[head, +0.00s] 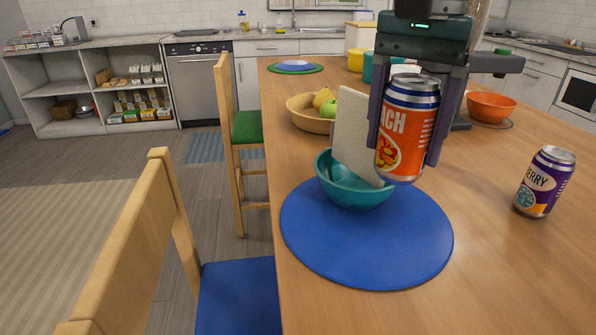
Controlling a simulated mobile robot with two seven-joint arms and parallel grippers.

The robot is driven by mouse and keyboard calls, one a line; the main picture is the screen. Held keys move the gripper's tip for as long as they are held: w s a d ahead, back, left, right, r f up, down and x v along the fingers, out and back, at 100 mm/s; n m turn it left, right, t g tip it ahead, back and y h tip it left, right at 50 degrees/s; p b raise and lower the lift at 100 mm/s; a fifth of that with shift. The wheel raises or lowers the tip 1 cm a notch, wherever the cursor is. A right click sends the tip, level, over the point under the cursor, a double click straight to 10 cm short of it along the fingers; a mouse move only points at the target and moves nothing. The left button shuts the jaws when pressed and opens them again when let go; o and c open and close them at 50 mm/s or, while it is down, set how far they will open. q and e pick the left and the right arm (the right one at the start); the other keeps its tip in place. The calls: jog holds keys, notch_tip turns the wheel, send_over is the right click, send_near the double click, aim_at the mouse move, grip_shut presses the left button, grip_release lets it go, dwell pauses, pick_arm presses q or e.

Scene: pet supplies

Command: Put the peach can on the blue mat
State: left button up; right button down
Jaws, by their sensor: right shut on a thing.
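The peach can (404,130), orange with a blue band and "ACH" lettering, is held upright between the fingers of my right gripper (408,135). It appears above the far right part of the round blue mat (370,255), in front of the bowl area; its exact height is hard to tell. A teal bowl (352,190) stands on the far part of the mat. A pale flat board-like thing (353,135) leans in or behind the bowl, partly hidden by the can and gripper. My left gripper is out of view.
A purple berry can (545,183) stands on the table to the right. A wooden fruit bowl (308,114) and an orange bowl (490,107) are farther back. The near part of the mat is bare. Chairs (130,250) line the table's left edge.

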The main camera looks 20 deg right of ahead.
aim_at(394, 182)
notch_tip(394, 182, down, 7)
jog(key=shift+r+b, duration=0.2)
jog(key=shift+b, duration=0.15)
notch_tip(394, 182, down, 4)
jog(key=shift+f+b, duration=0.1)
jog(key=shift+b, duration=0.25)
jog(key=shift+f, duration=0.1)
jog(key=shift+f, duration=0.15)
grip_release()
notch_tip(394, 182, up, 12)
jog(key=shift+f+p, duration=0.2)
jog(key=shift+p, duration=0.55)
jog(key=shift+r, duration=0.4)
